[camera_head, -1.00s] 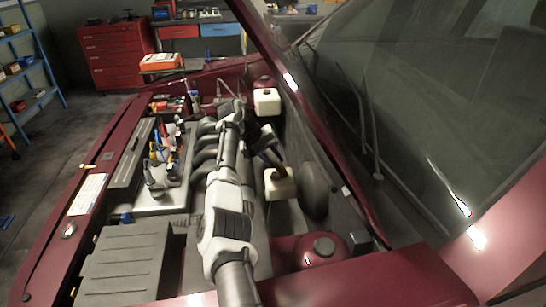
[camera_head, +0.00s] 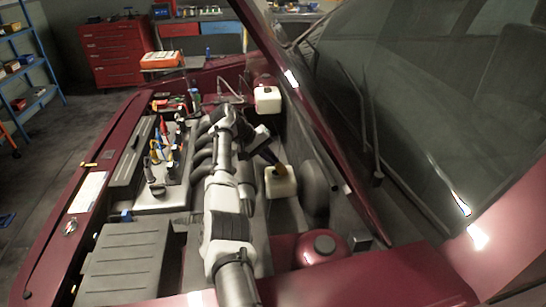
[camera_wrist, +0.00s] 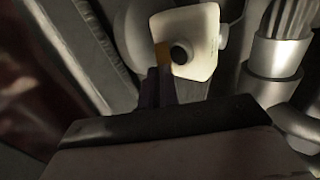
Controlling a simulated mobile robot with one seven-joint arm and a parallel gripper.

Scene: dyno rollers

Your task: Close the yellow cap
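The yellow cap (camera_wrist: 161,52) shows in the wrist view as a small amber piece beside the dark round opening (camera_wrist: 181,52) of a white reservoir (camera_wrist: 205,35). The cap stands open, off the opening to its left. In the head view the reservoir (camera_head: 280,187) sits right of my arm, with a small amber patch on top. My gripper (camera_wrist: 160,70) has its dark fingers close together, seemingly shut with nothing between them. The fingertips are just below the cap in the wrist picture; I cannot tell whether they touch it. In the head view my gripper (camera_head: 269,157) is beside the reservoir's top.
A second white reservoir (camera_head: 267,100) stands farther back. A dark round part (camera_head: 315,187) is right of the near reservoir. Several tools lie on the engine block (camera_head: 160,203) to the left. The raised hood's edge (camera_head: 300,90) and the red strut tower (camera_head: 322,248) bound the space.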

